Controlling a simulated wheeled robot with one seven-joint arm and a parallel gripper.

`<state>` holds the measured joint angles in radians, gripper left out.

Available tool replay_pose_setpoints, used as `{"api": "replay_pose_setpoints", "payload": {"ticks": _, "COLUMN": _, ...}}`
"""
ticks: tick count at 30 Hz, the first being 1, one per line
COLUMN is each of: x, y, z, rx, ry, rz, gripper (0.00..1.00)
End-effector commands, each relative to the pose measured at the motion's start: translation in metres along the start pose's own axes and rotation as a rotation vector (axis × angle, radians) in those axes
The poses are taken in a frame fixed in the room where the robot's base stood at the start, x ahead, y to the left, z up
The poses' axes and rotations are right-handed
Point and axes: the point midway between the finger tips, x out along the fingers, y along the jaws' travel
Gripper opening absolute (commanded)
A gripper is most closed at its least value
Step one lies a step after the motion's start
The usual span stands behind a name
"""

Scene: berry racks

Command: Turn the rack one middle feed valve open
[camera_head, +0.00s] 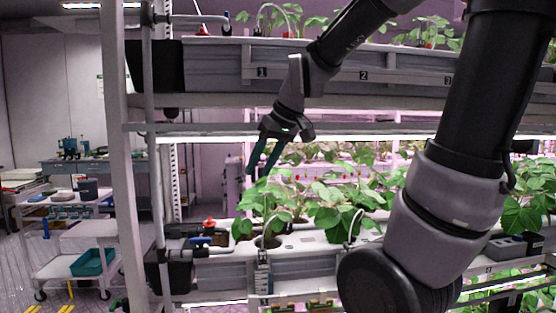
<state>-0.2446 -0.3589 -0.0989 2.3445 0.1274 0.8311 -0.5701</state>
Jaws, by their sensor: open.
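The middle feed valve (200,241) is at the left end of the middle shelf. Its blue handle looks roughly level along the short dark pipe, and a small red part (208,223) sits just above it. The picture is too small to tell whether the valve is open or shut. My gripper (260,172) hangs from above with its two teal fingers pointing down and spread apart. It is empty, higher than the valve and to its right in the picture, and not touching it.
A grey rack post (122,170) and an upright pipe (154,180) stand left of the valve. The upper trough (215,65) is above the gripper. Strawberry plants (340,200) and white feed tubes fill the middle trough to the right. A white cart (95,228) stands at far left.

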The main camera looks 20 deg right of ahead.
Motion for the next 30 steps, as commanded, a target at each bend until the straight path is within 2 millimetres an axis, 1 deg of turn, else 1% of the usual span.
{"api": "replay_pose_setpoints", "payload": {"ticks": 1, "x": -0.009, "y": 0.003, "z": 0.005, "rx": 0.040, "ry": 0.016, "rz": 0.010, "gripper": 0.47}}
{"api": "replay_pose_setpoints", "payload": {"ticks": 3, "x": -0.019, "y": 0.005, "z": 0.011, "rx": 0.095, "ry": 0.033, "rz": 0.022, "gripper": 0.47}}
{"api": "replay_pose_setpoints", "payload": {"ticks": 9, "x": -0.036, "y": 0.010, "z": 0.025, "rx": 0.204, "ry": 0.064, "rz": 0.046, "gripper": 0.47}}
{"api": "replay_pose_setpoints", "payload": {"ticks": 14, "x": -0.040, "y": 0.012, "z": 0.030, "rx": 0.241, "ry": 0.074, "rz": 0.054, "gripper": 0.47}}
{"api": "replay_pose_setpoints", "payload": {"ticks": 24, "x": -0.042, "y": 0.012, "z": 0.032, "rx": 0.250, "ry": 0.077, "rz": 0.057, "gripper": 0.47}}
{"api": "replay_pose_setpoints", "payload": {"ticks": 26, "x": -0.047, "y": 0.013, "z": 0.036, "rx": 0.279, "ry": 0.089, "rz": 0.064, "gripper": 0.47}}
{"api": "replay_pose_setpoints", "payload": {"ticks": 30, "x": -0.067, "y": 0.018, "z": 0.057, "rx": 0.419, "ry": 0.143, "rz": 0.098, "gripper": 0.47}}
